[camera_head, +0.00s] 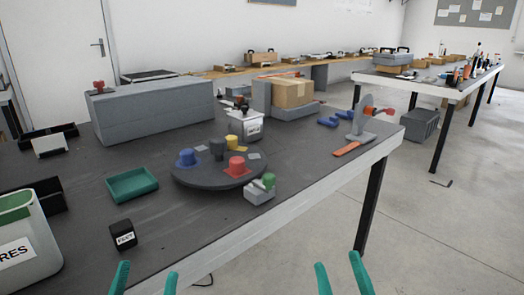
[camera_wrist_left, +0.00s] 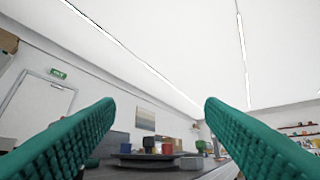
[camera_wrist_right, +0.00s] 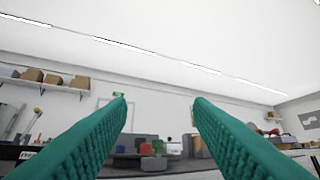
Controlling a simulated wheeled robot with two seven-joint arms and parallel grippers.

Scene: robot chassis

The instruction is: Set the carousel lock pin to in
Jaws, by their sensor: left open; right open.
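The carousel (camera_head: 205,176) is a dark round disc on the table, bearing a blue, a red and a yellow piece and a dark centre post. My left gripper (camera_head: 146,280) and my right gripper (camera_head: 341,272) are open and empty at the bottom of the head view, apart from the carousel. The carousel also shows low in the left wrist view (camera_wrist_left: 148,161).
A green tray (camera_head: 132,184) and a small black labelled box (camera_head: 122,235) lie left of the carousel. A white labelled container (camera_head: 246,126) stands behind it. A grey upright plate (camera_head: 364,115) with an orange-handled tool (camera_head: 352,148) is at the right edge.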

